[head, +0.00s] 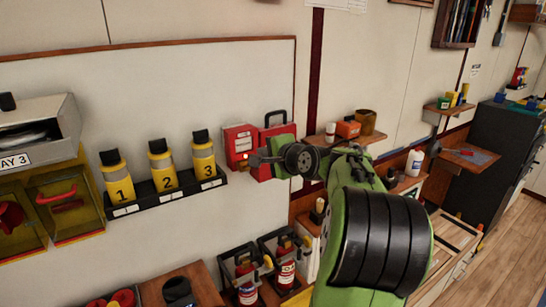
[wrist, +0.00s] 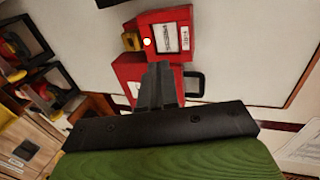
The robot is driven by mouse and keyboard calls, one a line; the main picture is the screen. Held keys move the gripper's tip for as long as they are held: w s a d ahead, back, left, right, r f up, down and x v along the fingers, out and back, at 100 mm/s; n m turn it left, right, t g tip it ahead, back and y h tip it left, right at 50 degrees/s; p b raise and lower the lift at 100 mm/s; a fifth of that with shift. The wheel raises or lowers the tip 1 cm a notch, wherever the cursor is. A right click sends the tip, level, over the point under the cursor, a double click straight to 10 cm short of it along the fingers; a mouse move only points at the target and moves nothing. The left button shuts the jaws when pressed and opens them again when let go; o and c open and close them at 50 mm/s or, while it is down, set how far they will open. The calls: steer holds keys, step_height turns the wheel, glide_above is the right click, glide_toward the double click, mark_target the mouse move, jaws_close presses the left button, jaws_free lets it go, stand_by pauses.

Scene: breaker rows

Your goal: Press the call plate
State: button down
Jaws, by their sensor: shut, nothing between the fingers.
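A red wall box (head: 233,134) is mounted on the pale wall in the head view, right of the numbered bottles. In the wrist view the red box (wrist: 183,17) shows a white plate (wrist: 171,38) with dark print, likely the call plate. A small lit lamp (wrist: 147,42) and a yellow part (wrist: 131,41) sit beside it. My gripper (head: 253,159) is shut and empty, close to the box's lower right. In the wrist view its fingertips (wrist: 160,66) overlap the box's lower edge, below the plate. I cannot tell whether they touch the box.
A red case (head: 275,133) with a black handle hangs just right of the box, partly behind my gripper. A black rack (head: 175,190) with yellow bottles is at left. Extinguishers (head: 285,273) stand below. A small shelf (head: 335,138) with items is at right.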

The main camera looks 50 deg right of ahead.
steer(key=v, duration=0.3)
steer(key=shift+s+a+r, duration=0.1)
steer(key=shift+s+a, duration=0.05)
steer(key=shift+s, duration=0.15)
steer(key=shift+s, duration=0.15)
steer(key=w+a+f+n+g+y, duration=0.1)
steer(key=a+f+n+g, duration=0.3)
steer(key=a, duration=0.7)
steer(key=a+f+n+y, duration=0.2)
steer(key=a+n, duration=0.4)
steer(key=a, duration=0.5)
steer(key=s+a+f+n+g, duration=0.1)
steer(key=s+a+f+n, duration=0.1)
steer(key=s, duration=0.4)
steer(key=s+a+f+n+g, duration=0.1)
steer(key=s+a+f+n, duration=0.2)
steer(key=s+a+n, duration=0.2)
steer(key=s+a+f+n+g+y, duration=0.1)
steer(key=s+a+n, duration=0.3)
steer(key=s, duration=0.4)
steer(key=shift+a+f+g, duration=0.3)
steer(key=shift+f+g, duration=0.3)
steer(key=shift+f, duration=0.1)
